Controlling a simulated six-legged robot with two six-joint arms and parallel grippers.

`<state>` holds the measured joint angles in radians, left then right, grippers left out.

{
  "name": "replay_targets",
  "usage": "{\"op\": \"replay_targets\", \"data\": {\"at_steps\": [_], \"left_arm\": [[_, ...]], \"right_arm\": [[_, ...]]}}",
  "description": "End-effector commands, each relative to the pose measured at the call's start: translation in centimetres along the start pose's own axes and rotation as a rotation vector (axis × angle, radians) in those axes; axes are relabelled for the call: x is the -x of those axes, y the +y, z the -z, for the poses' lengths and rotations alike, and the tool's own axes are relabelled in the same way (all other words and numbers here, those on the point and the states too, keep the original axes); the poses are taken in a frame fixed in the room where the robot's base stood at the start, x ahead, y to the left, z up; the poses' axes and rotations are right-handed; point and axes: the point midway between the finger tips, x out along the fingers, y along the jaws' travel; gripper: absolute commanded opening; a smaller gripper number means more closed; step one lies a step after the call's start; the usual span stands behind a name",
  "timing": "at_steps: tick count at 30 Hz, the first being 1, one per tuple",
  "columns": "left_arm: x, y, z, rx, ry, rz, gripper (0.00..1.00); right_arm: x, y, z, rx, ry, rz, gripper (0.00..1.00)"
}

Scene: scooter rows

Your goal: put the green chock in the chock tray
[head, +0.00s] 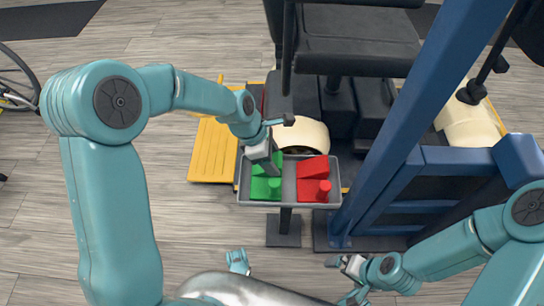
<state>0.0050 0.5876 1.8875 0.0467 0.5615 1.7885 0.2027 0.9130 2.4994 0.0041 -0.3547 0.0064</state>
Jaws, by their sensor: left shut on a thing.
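The grey chock tray (240,197) stands on a post in the middle of the head view, with a divider between its left and right halves. Green shows in the left half: the green chock (264,189), with a stepped or wedge shape and a small round peg. My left gripper (273,165) reaches down over it and is shut on the green chock, hiding part of it. I cannot tell whether the chock rests on the tray floor. My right gripper (345,266) is low at the right, away from the tray; its jaws are unclear.
Red chock pieces (313,180) fill the tray's right half. A blue frame post (400,130) slants up close to the tray's right side. A dark scooter seat (355,40) and a yellow plate (213,150) are behind.

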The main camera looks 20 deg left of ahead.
Motion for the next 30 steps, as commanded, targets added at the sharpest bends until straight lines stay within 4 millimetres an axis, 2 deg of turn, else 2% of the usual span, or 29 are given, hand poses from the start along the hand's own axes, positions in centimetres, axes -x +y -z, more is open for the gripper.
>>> {"op": "replay_targets", "data": {"at_steps": [27,28,30], "left_arm": [[-2.1,-0.1,0.9,0.003,0.002,0.006,0.15],[-2.1,-0.1,0.9,0.003,0.002,0.006,0.62],[-2.1,-0.2,0.9,0.003,0.003,0.006,0.85]], "right_arm": [[-0.9,0.3,0.0,0.000,-0.001,0.000,1.00],[-0.9,0.3,0.0,0.000,-0.001,0.000,1.00],[-0.9,0.3,0.0,0.000,-0.001,0.000,1.00]]}}
